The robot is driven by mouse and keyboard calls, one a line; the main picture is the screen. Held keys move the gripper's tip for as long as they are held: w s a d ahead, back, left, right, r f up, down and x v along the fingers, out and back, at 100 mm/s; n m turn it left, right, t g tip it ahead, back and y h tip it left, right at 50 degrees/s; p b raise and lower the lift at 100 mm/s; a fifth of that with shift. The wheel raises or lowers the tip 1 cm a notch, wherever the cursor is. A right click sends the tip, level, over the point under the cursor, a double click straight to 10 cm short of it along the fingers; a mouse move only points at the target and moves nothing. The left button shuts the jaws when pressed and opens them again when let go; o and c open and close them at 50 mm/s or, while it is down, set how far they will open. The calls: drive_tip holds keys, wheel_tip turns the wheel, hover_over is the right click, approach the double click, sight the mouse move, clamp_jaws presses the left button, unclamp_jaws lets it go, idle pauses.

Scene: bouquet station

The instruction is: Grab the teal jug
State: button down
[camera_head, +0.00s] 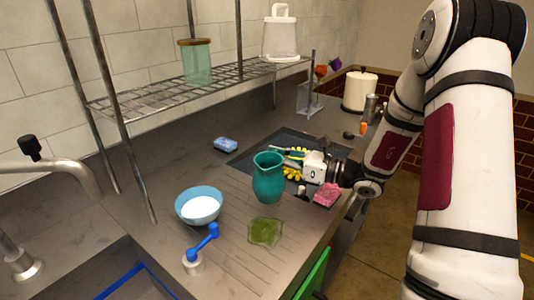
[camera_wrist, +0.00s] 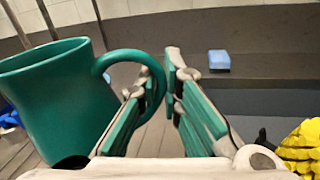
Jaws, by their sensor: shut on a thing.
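The teal jug (camera_head: 268,183) stands upright on the ribbed drainboard beside the sink in the head view. In the wrist view the jug (camera_wrist: 60,95) fills the left side, with its curved handle (camera_wrist: 132,56) reaching right between my fingers. My gripper (camera_head: 287,155) comes from the right, at the jug's handle side. In the wrist view my gripper (camera_wrist: 167,80) is shut on the handle, its green-padded fingers on either side of it. The jug's base is partly out of the wrist picture.
A blue bowl (camera_head: 199,206), a blue-handled tool (camera_head: 203,246) and a green dish (camera_head: 265,232) lie near the jug. Behind are a blue sponge (camera_head: 225,145) and a wire shelf (camera_head: 190,90). A pink cloth (camera_head: 327,195) and yellow item (camera_wrist: 300,148) are near my gripper.

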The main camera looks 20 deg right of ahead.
drive_tip(key=shift+s+d+r, duration=0.1)
drive_tip(key=shift+s+d, duration=0.35)
drive_tip(key=shift+s, duration=0.4)
drive_tip(key=shift+s+d+r, duration=0.1)
drive_tip(key=shift+s+d, duration=0.3)
drive_tip(key=shift+s, duration=0.45)
drive_tip(key=shift+s, duration=0.1)
idle(1.4)
